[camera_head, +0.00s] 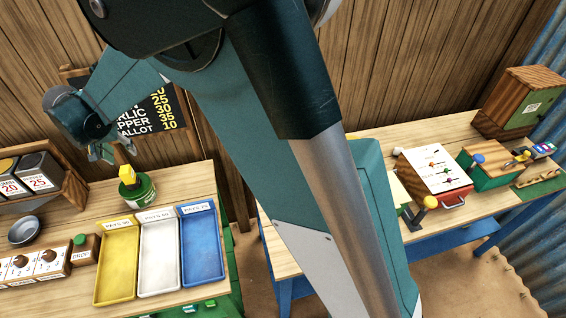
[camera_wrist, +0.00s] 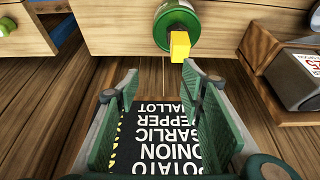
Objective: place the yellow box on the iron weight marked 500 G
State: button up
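A small yellow box (camera_head: 127,174) sits on top of a green cylinder (camera_head: 138,190) near the back edge of the left table. In the wrist view, which is upside down, the yellow box (camera_wrist: 180,46) and green cylinder (camera_wrist: 176,22) show just beyond my fingertips. The cylinder has a pale label that I cannot read; I cannot make out a 500 G mark anywhere. My gripper (camera_head: 104,150) is beside the box, to its left and a little higher in the head view. In the wrist view my gripper (camera_wrist: 160,80) is open, with nothing between its fingers.
Yellow (camera_head: 101,286), white (camera_head: 142,288) and blue (camera_head: 187,277) trays stand in front of the cylinder. A grey bowl (camera_head: 25,231) and a wooden bin rack (camera_head: 73,186) are at left. A price board (camera_head: 160,112) hangs behind. My arm hides part of the right table (camera_head: 403,137).

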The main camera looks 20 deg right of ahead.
jog(key=s+d+r, duration=0.3)
jog(key=d+r, duration=0.2)
jog(key=d, duration=0.6)
jog(key=s+d+r, duration=0.3)
jog(key=d+r, duration=0.1)
jog(key=d, duration=0.8)
jog(key=s+d+r, duration=0.3)
jog(key=d+r, duration=0.2)
jog(key=d, duration=0.6)
jog(key=s+d+f+t, duration=0.1)
jog(key=s+d, duration=1)
jog(key=s+d+f+t, duration=0.1)
jog(key=s+d+f, duration=0.1)
jog(key=s+d, duration=0.9)
jog(key=shift+d+f+t, duration=0.25)
jog(key=shift+t, duration=0.05)
